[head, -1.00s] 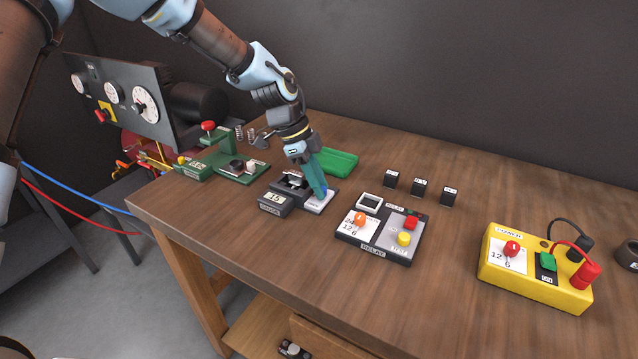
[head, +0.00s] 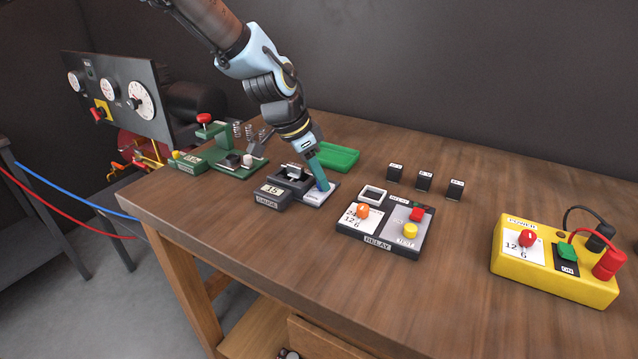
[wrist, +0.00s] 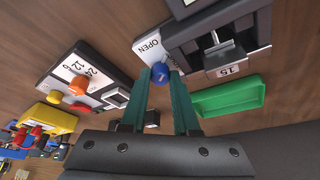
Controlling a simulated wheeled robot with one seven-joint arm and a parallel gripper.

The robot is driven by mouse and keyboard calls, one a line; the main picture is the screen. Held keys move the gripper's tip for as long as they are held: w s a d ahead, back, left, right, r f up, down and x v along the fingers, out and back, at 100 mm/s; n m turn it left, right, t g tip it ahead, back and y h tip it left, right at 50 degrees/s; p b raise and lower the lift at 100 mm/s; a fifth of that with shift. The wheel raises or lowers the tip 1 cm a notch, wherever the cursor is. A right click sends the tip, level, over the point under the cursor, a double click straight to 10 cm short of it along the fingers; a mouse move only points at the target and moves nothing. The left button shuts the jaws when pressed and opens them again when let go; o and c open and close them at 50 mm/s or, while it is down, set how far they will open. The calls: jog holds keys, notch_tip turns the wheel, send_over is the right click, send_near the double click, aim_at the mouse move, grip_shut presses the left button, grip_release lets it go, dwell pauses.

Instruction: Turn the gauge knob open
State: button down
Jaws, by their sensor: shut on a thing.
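The gauge (head: 284,192) is a dark grey block with a small display reading 15, near the left part of the bench. It also shows upper right in the wrist view (wrist: 215,45). Its knob (wrist: 160,73) is blue and round, on a white plate (wrist: 152,46) marked OPEN. My gripper (head: 322,185) points down at this plate, its teal fingers shut on the knob. In the wrist view my gripper (wrist: 166,85) has one finger on either side of the knob. In the head view the fingers mostly hide the knob.
A relay box (head: 378,240) with orange, red and yellow knobs stands to the right. A green tray (head: 338,157) lies behind the gauge. A green device with a red knob (head: 204,119) is to the left. A yellow power box (head: 540,272) is at the far right.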

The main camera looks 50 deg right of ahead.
jog(key=shift+n+b, duration=0.35)
jog(key=shift+n, duration=0.25)
jog(key=shift+t, duration=0.3)
jog(key=c, duration=0.7)
grip_release()
jog(key=shift+o, duration=0.2)
jog(key=shift+w+r, duration=0.1)
